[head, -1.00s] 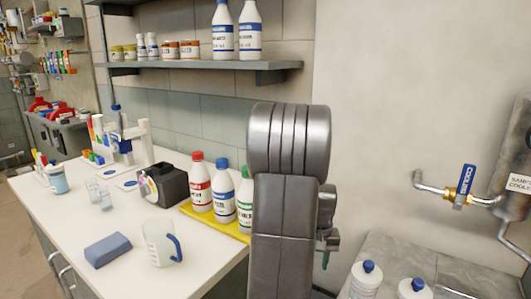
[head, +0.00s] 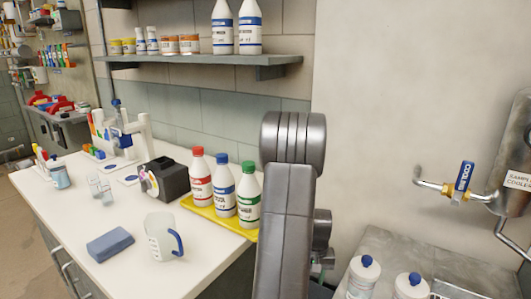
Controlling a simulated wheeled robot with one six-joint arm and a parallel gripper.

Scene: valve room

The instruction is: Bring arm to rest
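My grey arm (head: 285,215) stands upright at the centre right of the head view, in front of the gap between the white bench and the grey metal counter. Its rounded joint is at the top. Behind the arm, low on its right side, a darker part of it shows. My gripper's fingers cannot be made out, so whether it holds anything is hidden.
The white bench (head: 110,215) carries a blue sponge (head: 110,244), a beaker with a blue handle (head: 160,238), a black device (head: 165,181) and bottles on a yellow tray (head: 192,207). White bottles (head: 362,275) stand at right, below a blue-handled valve (head: 462,180).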

